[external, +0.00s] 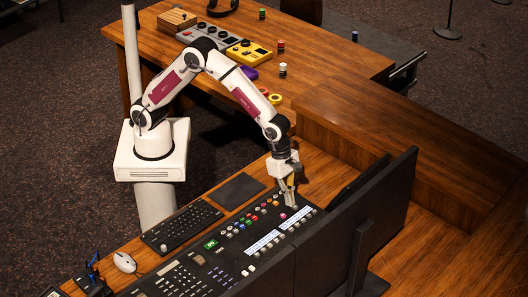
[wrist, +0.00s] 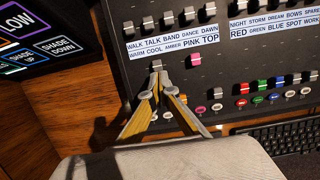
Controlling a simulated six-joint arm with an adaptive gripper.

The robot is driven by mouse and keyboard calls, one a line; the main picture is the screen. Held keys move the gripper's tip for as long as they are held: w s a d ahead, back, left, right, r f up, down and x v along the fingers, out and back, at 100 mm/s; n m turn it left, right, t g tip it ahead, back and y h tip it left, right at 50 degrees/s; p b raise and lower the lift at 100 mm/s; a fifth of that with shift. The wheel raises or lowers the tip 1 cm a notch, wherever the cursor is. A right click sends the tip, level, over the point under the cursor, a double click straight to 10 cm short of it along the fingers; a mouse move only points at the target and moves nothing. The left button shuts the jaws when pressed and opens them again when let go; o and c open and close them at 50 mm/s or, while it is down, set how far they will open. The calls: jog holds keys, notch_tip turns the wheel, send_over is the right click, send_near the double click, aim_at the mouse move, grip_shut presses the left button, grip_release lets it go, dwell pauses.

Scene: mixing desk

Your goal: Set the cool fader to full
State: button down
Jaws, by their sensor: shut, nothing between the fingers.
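The mixing desk (wrist: 222,75) fills much of the wrist view, with the word COOL on the lower line of its left white label strip (wrist: 163,45). Below that word is a grey fader cap (wrist: 157,64), apparently the cool fader. My gripper (wrist: 156,76) is shut and empty, its tips just below this cap in the picture; I cannot tell whether they touch it. In the external view my gripper (external: 291,206) reaches down to the desk (external: 190,270), close to its label strips. The fingers hide part of the panel beneath them.
Other fader caps (wrist: 196,59) stand close by, with coloured buttons (wrist: 259,99) to the right. A touch screen (wrist: 45,40) lies to the left. Tall monitors (external: 380,210) stand beside the desk near my gripper. A keyboard (external: 182,226) lies on the other side.

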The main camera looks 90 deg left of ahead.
aim_at(282, 201)
jog(key=shift+s+a, duration=0.1)
dwell(0.4)
jog(key=shift+s+a, duration=1.1)
jog(key=shift+s, duration=0.05)
jog(key=shift+s+a+r, duration=0.2)
jog(key=shift+s+a, duration=0.05)
jog(key=v, duration=0.9)
jog(key=shift+r, duration=0.35)
